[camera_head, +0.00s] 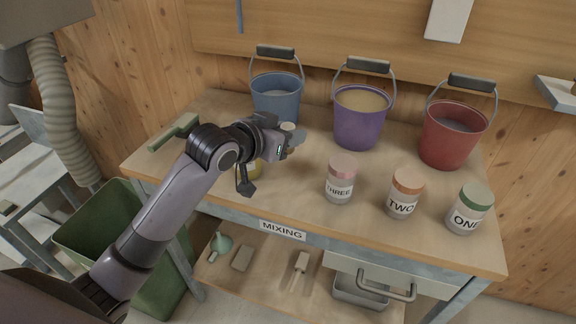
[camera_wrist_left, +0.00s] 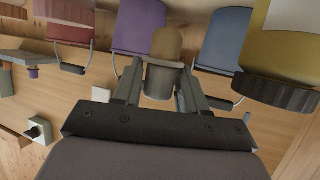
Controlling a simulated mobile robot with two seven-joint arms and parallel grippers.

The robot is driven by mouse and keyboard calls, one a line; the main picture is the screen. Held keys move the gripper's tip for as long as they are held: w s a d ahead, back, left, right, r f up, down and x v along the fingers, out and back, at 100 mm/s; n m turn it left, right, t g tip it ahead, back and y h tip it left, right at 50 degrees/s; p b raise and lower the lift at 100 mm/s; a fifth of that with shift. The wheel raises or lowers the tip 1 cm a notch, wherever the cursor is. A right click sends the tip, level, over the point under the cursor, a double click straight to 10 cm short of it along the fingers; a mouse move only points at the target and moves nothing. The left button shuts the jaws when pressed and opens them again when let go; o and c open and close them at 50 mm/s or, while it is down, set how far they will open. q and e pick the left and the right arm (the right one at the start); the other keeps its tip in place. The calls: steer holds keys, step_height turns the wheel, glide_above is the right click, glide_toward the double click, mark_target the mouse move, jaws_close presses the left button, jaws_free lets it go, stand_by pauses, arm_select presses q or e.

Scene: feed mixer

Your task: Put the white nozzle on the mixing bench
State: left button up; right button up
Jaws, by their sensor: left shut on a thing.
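My left gripper (camera_head: 290,138) is above the back left part of the mixing bench (camera_head: 285,195), in front of the blue bucket. In the left wrist view the nozzle (camera_wrist_left: 162,80) sits between the two fingers, with a grey body and a tan end. The fingers cover part of it. I cannot tell whether it touches the bench top. My right gripper is not in view.
Blue (camera_head: 276,94), purple (camera_head: 358,120) and red (camera_head: 450,138) buckets stand along the back. Jars THREE (camera_head: 340,185), TWO (camera_head: 404,200) and ONE (camera_head: 468,215) stand at the front right. A yellow container (camera_head: 256,170) is partly hidden behind my gripper. The front left of the bench is clear.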

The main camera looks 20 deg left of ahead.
arm_select(q)
step_height(320, 180, down, 9)
steer(key=shift+r+b, duration=0.1)
steer(key=shift+b, duration=0.2)
steer(key=o, duration=1.2)
steer(key=shift+c, duration=0.2)
